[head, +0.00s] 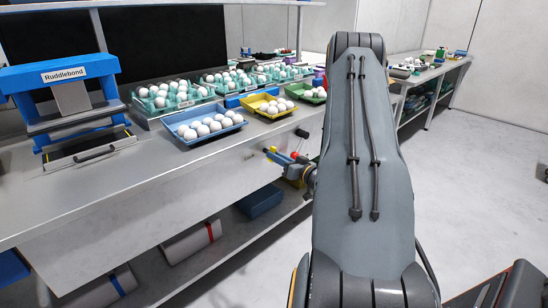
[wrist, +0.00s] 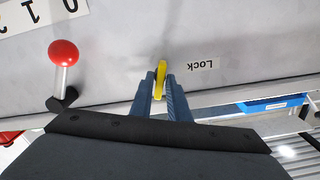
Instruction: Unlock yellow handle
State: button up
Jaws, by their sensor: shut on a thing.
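The yellow handle (wrist: 160,76) stands out from the pale panel in the middle of the wrist view. The two blue fingers of my gripper (wrist: 161,92) are shut on it, one on each side. The fingers cover part of the handle. A "Lock" label (wrist: 203,65), upside down in this view, is on the panel just right of the handle. In the head view my gripper (head: 274,156) is at the front face of the workbench, small and partly hidden by my arm.
A lever with a red ball knob (wrist: 63,53) stands left of the handle, near a number label (wrist: 20,13). On the bench are a blue egg tray (head: 205,139), a yellow tray (head: 270,117) and a blue press (head: 62,73). The floor at right (head: 485,150) is clear.

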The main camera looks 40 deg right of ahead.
jog(key=n, duration=0.3)
jog(key=o, duration=0.8)
jog(key=shift+c, duration=0.2)
jog(key=shift+s, duration=0.1)
jog(key=s+d+r+p, duration=0.1)
jog(key=s+r+p, duration=0.4)
jog(key=s, duration=0.5)
jog(key=s+r+p, duration=0.5)
jog(key=s+p, duration=0.4)
jog(key=s, duration=0.1)
jog(key=shift+s+d, duration=0.35)
jog(key=shift+s, duration=0.05)
